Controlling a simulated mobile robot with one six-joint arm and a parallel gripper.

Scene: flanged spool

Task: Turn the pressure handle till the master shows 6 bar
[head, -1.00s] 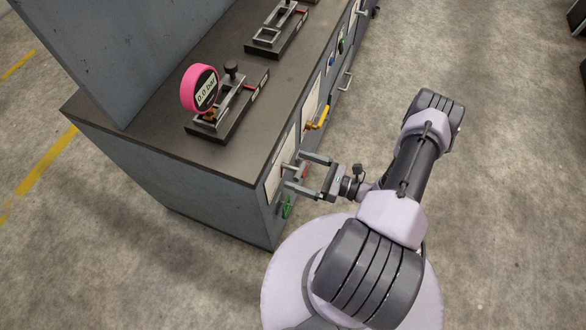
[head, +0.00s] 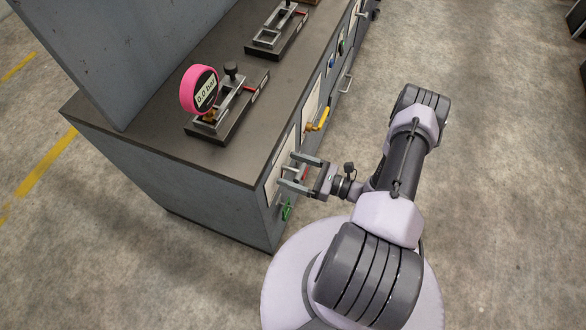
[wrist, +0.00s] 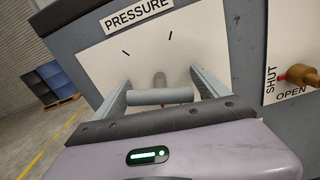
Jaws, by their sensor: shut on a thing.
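The pink master gauge (head: 199,90) stands on the bench top and its display reads 0.0 bar. The pressure handle (wrist: 160,96) is a grey T-shaped bar on a short stem, in front of a white plate marked PRESSURE (wrist: 180,45). The bar lies about level in the wrist view. My gripper (head: 291,168) is at the cabinet front, with one finger at each end of the bar, shut on the handle. The stem is partly hidden behind the bar.
Right of the handle is a brass valve (wrist: 299,74) with SHUT and OPEN marks; its yellow lever (head: 319,124) shows in the head view. A green part (head: 287,211) sits low on the cabinet front. The floor (head: 500,180) at right is clear.

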